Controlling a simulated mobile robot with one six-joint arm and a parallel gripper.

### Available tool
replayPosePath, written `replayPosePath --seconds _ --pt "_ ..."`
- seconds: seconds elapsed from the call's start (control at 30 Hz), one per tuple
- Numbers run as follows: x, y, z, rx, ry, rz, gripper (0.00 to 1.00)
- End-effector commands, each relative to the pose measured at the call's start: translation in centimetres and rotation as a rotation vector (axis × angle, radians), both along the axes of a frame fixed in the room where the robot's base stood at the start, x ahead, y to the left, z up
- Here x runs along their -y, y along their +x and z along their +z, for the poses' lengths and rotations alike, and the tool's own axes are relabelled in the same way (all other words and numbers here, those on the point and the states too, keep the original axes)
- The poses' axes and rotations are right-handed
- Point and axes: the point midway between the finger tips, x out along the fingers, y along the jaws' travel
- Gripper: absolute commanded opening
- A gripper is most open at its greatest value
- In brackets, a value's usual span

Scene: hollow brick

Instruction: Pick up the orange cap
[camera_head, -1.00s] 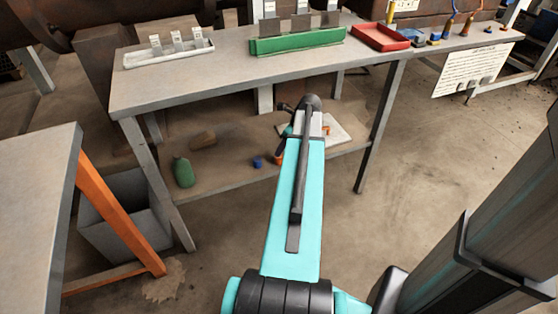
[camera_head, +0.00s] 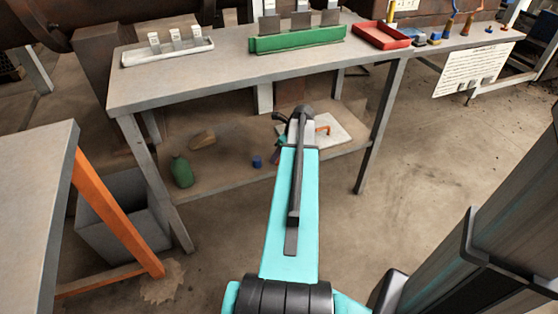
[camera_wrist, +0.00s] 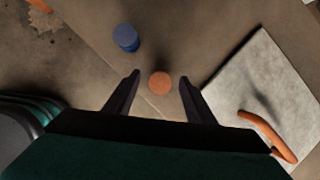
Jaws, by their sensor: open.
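The orange cap (camera_wrist: 160,83) is a small round disc on the lower shelf in the wrist view. It lies just beyond my fingertips, between their lines. My gripper (camera_wrist: 159,75) is open, with one dark finger on each side of the cap and nothing held. I cannot tell its height above the cap. In the head view my arm hides the cap, and the gripper itself is mostly hidden behind the arm.
A blue cap (camera_wrist: 126,38) stands left of the orange cap. A pale slab (camera_wrist: 262,80) with an orange handle-like piece (camera_wrist: 268,136) lies to the right. On the lower shelf are a green bottle (camera_head: 182,171) and a brown block (camera_head: 202,139). The worktop (camera_head: 230,73) overhangs the shelf.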

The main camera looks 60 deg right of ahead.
Motion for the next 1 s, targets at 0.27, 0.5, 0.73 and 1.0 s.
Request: replayPosePath --seconds 0.27,0.5,0.73,1.0 --pt "0.0 0.8 -1.7 0.0 0.0 0.0 0.5" --pt "0.0 0.7 -1.7 0.0 0.0 0.0 0.5" --pt "0.0 0.7 -1.7 0.0 0.0 0.0 0.5" --pt "0.0 0.7 -1.7 0.0 0.0 0.0 0.1"
